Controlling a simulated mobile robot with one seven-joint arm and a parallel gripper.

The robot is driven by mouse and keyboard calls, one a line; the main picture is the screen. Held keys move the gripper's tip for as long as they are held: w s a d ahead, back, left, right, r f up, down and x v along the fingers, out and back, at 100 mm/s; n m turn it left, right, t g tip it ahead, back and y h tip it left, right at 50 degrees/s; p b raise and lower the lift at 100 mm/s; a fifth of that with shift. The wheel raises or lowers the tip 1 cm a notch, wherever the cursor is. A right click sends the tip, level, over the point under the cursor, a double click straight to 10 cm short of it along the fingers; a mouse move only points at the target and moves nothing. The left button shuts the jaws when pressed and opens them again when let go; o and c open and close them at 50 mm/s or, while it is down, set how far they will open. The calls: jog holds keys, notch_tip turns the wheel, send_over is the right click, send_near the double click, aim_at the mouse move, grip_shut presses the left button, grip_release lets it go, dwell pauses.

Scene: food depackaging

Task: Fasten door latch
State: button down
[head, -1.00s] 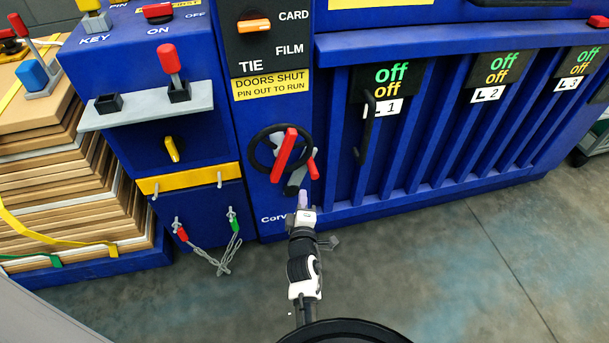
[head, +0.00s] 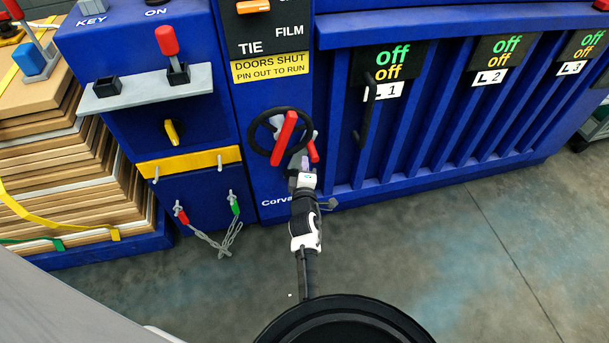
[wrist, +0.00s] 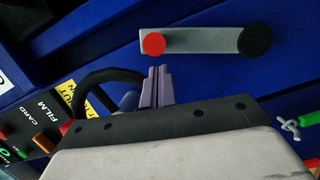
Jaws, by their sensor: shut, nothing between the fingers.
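The door latch looks like a grey lever (wrist: 200,41) with a red knob (wrist: 153,43) at one end and a black round pivot (wrist: 255,40) at the other. In the head view its red knob (head: 314,152) shows right of the black handwheel, and my gripper hides much of the grey bar. My gripper (head: 304,163) is shut and empty in front of the lower blue panel. In the wrist view its purple fingertips (wrist: 157,72) lie just below the red knob, with a small gap in the picture. I cannot tell the depth between them.
The black handwheel (head: 256,124) with a red handle (head: 284,138) is close beside my gripper. A black door handle (head: 366,108) stands out from the ribbed door to the right. Chained red and green pins (head: 222,245) hang at the left. The floor in front is clear.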

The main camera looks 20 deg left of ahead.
jog(key=shift+x, duration=1.15)
